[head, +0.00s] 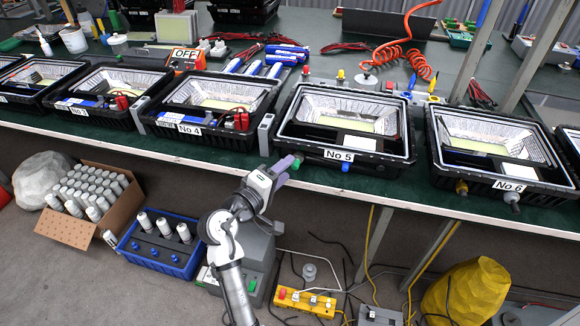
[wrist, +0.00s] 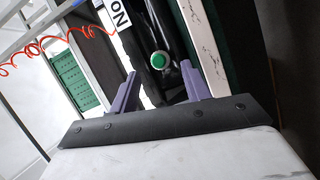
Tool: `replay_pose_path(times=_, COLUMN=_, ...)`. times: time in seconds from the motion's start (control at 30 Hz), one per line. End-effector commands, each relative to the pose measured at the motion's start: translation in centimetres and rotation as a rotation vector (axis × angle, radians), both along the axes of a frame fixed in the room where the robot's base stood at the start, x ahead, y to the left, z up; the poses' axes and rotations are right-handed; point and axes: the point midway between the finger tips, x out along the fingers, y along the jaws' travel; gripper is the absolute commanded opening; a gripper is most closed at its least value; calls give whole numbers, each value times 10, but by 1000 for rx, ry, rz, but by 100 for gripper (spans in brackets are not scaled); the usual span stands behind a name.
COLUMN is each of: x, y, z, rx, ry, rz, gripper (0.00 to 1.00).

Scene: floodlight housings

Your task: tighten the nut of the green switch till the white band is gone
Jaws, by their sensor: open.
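The green switch (wrist: 160,60) shows in the wrist view as a round green cap with a pale ring around it. It sits on the front of the housing labelled No 5 (head: 290,140). In the head view it is a small green spot (head: 297,162) left of the label, beside my fingers. My gripper (wrist: 159,70) is open, with its two purple fingers apart and nothing between them. The switch lies ahead of the fingertips, between them in the picture. In the head view my gripper (head: 284,168) is at the bench's front edge. I cannot make out the nut separately.
Housings No 4 (head: 205,120) and No 6 (head: 495,180) stand on either side. Below the bench are a blue crate (head: 160,262), a yellow power strip (head: 303,302) and a yellow sack (head: 465,295).

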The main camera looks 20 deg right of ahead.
Motion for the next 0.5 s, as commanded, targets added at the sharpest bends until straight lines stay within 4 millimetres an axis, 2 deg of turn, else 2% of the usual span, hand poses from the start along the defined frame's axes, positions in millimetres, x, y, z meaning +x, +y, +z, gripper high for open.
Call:
replay_pose_path(times=0.1, x=-16, y=26, z=0, rx=-1, ry=-1, rz=5, gripper=47)
replay_pose_path(times=0.3, x=-40, y=61, z=4, rx=0, ry=0, rz=4, gripper=47)
replay_pose_path(times=0.5, x=-54, y=82, z=7, rx=0, ry=0, rz=2, gripper=47)
